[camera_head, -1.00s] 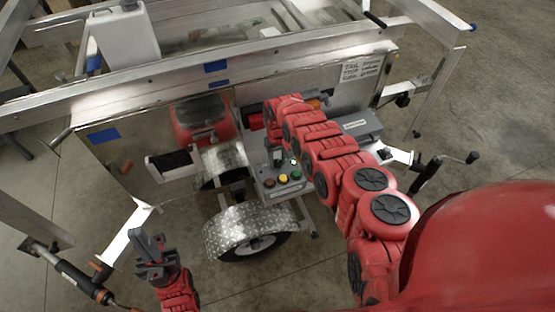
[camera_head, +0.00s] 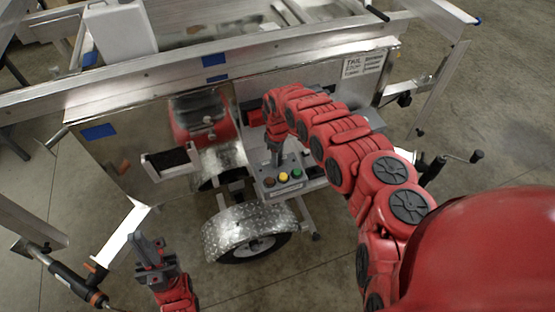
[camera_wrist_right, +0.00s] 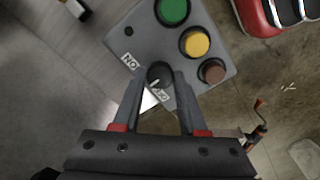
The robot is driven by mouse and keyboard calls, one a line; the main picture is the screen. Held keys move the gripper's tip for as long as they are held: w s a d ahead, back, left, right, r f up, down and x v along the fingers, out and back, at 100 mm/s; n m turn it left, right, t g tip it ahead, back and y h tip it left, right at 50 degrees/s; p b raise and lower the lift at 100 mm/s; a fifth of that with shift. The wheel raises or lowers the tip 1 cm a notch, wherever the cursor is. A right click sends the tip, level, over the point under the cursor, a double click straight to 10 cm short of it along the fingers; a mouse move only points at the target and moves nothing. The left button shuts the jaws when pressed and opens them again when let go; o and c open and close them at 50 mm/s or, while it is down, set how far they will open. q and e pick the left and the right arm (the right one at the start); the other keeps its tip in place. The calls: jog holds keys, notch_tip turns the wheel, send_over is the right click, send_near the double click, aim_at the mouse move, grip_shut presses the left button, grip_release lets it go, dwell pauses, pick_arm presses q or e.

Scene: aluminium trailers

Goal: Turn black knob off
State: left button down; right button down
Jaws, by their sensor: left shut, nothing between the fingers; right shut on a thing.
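The black knob (camera_wrist_right: 160,75) sits on a grey control box (camera_wrist_right: 146,38) in the right wrist view. A small white mark on the knob points toward the lower label. My right gripper (camera_wrist_right: 162,82) has its two fingers on either side of the knob and is shut on it. In the head view my right gripper (camera_head: 275,155) points down at the control box (camera_head: 268,192), and the knob is hidden there. My left gripper (camera_head: 145,243) is shut and empty at the lower left, apart from the trailer.
Green (camera_wrist_right: 173,10), yellow (camera_wrist_right: 196,44) and brown (camera_wrist_right: 213,72) buttons sit beside the knob. A metal fender (camera_head: 235,230) over a wheel is below the box. The aluminium trailer wall (camera_head: 130,165) stands behind. Concrete floor is clear at the front.

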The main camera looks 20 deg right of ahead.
jog(key=n+b, duration=0.1)
jog(key=n, duration=0.3)
jog(key=shift+f, duration=0.1)
jog(key=shift+n+b, duration=0.8)
jog(key=shift+n, duration=1.4)
jog(key=shift+c, duration=2.2)
grip_release()
notch_tip(320, 180, up, 18)
jog(key=b, duration=0.2)
jog(key=shift+f, duration=0.2)
